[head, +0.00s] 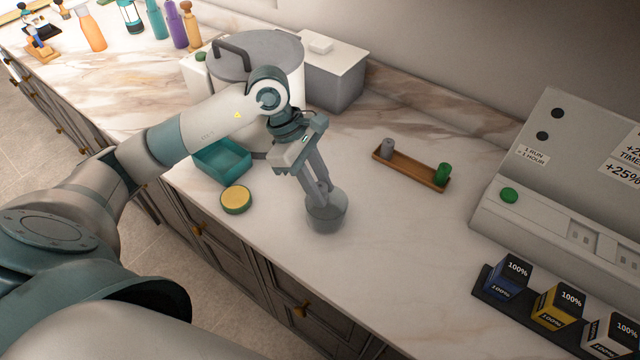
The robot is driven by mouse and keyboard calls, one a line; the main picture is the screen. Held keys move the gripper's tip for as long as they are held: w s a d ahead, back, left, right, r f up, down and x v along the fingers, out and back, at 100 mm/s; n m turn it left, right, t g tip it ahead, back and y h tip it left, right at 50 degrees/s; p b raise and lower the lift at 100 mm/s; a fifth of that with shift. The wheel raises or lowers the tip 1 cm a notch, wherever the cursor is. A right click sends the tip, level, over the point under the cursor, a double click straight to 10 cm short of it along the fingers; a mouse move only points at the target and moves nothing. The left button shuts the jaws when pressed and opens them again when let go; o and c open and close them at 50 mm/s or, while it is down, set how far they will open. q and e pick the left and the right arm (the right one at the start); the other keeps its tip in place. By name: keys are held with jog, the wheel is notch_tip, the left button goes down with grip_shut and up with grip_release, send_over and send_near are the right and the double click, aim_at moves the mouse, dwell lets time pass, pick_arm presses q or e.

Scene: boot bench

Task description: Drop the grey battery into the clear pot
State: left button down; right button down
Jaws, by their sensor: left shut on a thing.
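The grey battery (388,147) stands upright at the left end of a narrow wooden tray (412,170). A green battery (442,173) stands at the tray's right end. The clear pot (327,217) looks like a smoky, see-through round vessel on the counter, left of and nearer than the tray. My left gripper (322,194) points down at the pot's top and is shut on it, apart from the grey battery. The fingertips partly hide the pot's rim and inside. My right gripper is not in view.
A yellow-topped round lid (236,200) and a teal open box (223,160) lie left of the pot. A large round canister (262,62) stands behind my arm. A grey machine (560,170) and several labelled cubes (508,278) are at right. The front middle counter is clear.

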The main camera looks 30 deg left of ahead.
pick_arm(q)
jog(key=c, duration=1.4)
grip_release()
jog(key=shift+o, duration=0.2)
jog(key=shift+a+r, duration=0.1)
jog(key=shift+a+r, duration=0.1)
jog(key=shift+r, duration=0.1)
jog(key=b+v, duration=0.5)
jog(key=v, duration=1.1)
jog(key=shift+r+b, duration=0.3)
jog(key=shift+r, duration=0.05)
jog(key=shift+a, duration=0.1)
